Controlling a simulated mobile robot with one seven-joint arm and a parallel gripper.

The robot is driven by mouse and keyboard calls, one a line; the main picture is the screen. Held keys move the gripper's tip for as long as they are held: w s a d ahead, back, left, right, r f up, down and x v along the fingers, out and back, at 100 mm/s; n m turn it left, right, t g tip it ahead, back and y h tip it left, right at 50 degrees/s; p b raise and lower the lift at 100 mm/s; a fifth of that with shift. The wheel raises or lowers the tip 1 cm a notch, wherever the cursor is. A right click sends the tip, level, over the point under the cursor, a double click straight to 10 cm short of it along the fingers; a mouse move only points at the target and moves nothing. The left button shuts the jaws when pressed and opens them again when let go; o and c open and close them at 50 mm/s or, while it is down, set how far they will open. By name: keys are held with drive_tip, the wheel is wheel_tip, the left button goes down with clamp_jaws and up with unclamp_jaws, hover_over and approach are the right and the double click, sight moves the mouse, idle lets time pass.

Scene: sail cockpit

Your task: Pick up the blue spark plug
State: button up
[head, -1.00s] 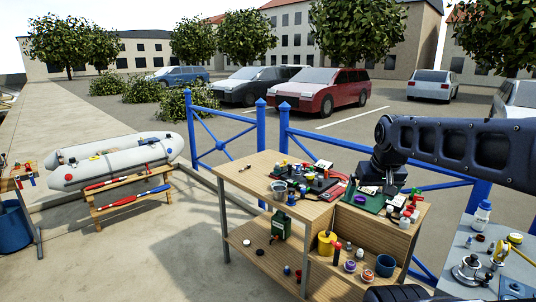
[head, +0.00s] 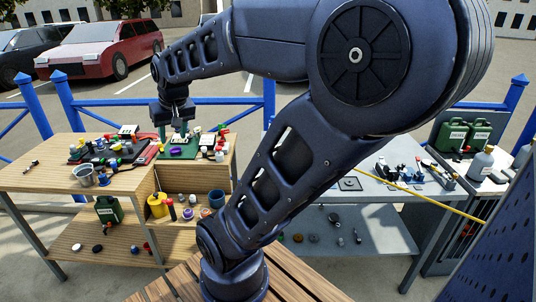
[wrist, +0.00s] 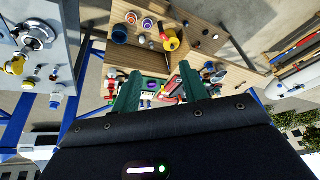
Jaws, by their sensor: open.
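My gripper (head: 174,128) points down over the green tray (head: 190,154) at the right end of the wooden workbench. In the wrist view its two green fingers stand wide apart, with a gap between them (wrist: 160,92). They are open and hold nothing. Small parts lie on and around the tray between and beyond the fingers, among them a purple round piece (head: 178,151) and red-and-white pieces. I cannot pick out the blue spark plug with certainty among these small parts. My own fingers and wrist hide some of the tray.
A dark tray with several parts (head: 95,152) and a grey metal cup (head: 83,175) stand left on the wooden bench (head: 40,178). A yellow mug (head: 157,204) and a blue cup (head: 217,199) stand below. A grey table (head: 390,188) stands right. Blue railing (head: 110,102) runs behind.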

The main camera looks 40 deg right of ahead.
drive_tip(key=w+d+f+m+g+h, duration=0.1)
drive_tip(key=w+d+f+m, duration=0.3)
drive_tip(key=w+d, duration=0.55)
drive_tip(key=w+d+f+m, duration=0.4)
drive_tip(key=w+d, duration=0.2)
drive_tip(key=d, duration=0.6)
drive_tip(key=d+f+m+g+h, duration=0.1)
drive_tip(key=d+f+m, duration=0.1)
drive_tip(key=d+f, duration=0.5)
drive_tip(key=s+d+f+m+g+h, duration=0.1)
drive_tip(key=d+f+m, duration=0.2)
drive_tip(key=d+f, duration=0.4)
drive_tip(key=d+f+m+g+h, duration=0.1)
drive_tip(key=d+f, duration=0.6)
drive_tip(key=d, duration=0.9)
drive_tip(key=shift+s+m, duration=0.25)
drive_tip(key=shift+m, duration=0.65)
drive_tip(key=shift+h, duration=0.3)
drive_tip(key=shift+s+a+x, duration=0.15)
drive_tip(key=shift+x, duration=1.15)
drive_tip(key=shift+s+a+x, duration=0.15)
drive_tip(key=shift+x, duration=1.2)
drive_tip(key=shift+c, duration=0.2)
clamp_jaws()
